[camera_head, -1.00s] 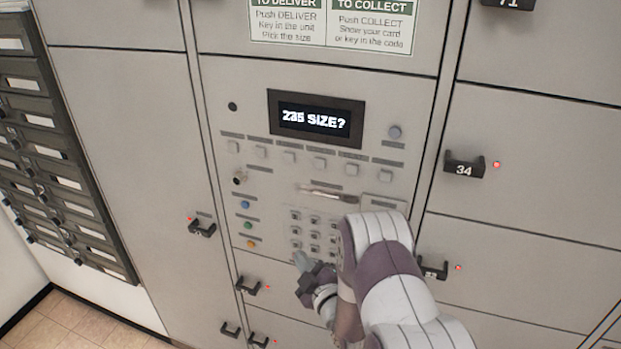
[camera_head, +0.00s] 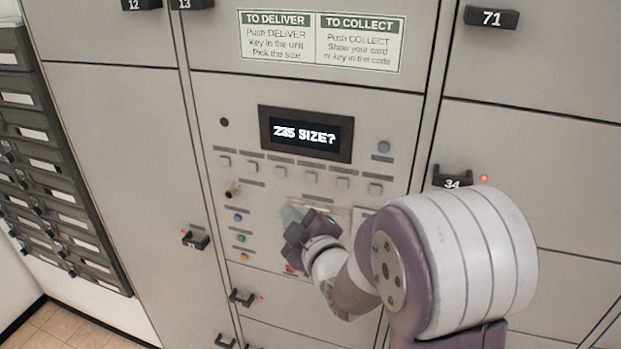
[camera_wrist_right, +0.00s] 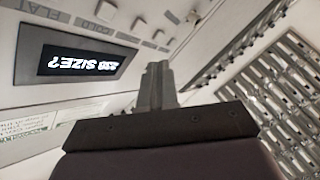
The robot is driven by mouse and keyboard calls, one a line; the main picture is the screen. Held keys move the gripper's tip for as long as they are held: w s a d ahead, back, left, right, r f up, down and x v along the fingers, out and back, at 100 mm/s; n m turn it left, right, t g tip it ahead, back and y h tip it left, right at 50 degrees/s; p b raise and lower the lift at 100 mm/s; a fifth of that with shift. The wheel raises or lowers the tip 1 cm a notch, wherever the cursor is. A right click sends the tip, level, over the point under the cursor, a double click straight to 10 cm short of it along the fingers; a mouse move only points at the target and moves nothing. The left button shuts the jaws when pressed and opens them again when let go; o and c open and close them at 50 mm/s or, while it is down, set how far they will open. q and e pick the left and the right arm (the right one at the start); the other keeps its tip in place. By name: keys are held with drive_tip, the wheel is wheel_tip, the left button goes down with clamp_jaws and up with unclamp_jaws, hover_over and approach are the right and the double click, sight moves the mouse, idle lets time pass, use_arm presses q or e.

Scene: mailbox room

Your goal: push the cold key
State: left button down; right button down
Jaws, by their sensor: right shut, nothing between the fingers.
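The cold key (camera_wrist_right: 105,10) is a small pale square button beside its COLD label at the top of the right wrist view. My left gripper is out of view.
The display (camera_head: 305,133) reads "235 SIZE?". Similar keys (camera_head: 280,171) sit close together in the same row. A round knob (camera_head: 232,190) and coloured buttons (camera_head: 238,217) are left of my gripper. Locker handles, including 34 (camera_head: 452,178), jut out around the panel.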

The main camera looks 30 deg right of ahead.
sight(309, 188)
drive_tip(key=shift+w+d+p, duration=0.25)
drive_tip(key=shift+w+d, duration=1.15)
drive_tip(key=shift+d, duration=0.3)
drive_tip(key=shift+w+d+p, duration=0.25)
drive_tip(key=shift+w+d, duration=1.15)
drive_tip(key=shift+d, duration=0.25)
drive_tip(key=shift+r, duration=0.1)
drive_tip(key=shift+w+d, duration=0.25)
drive_tip(key=shift+d, duration=0.05)
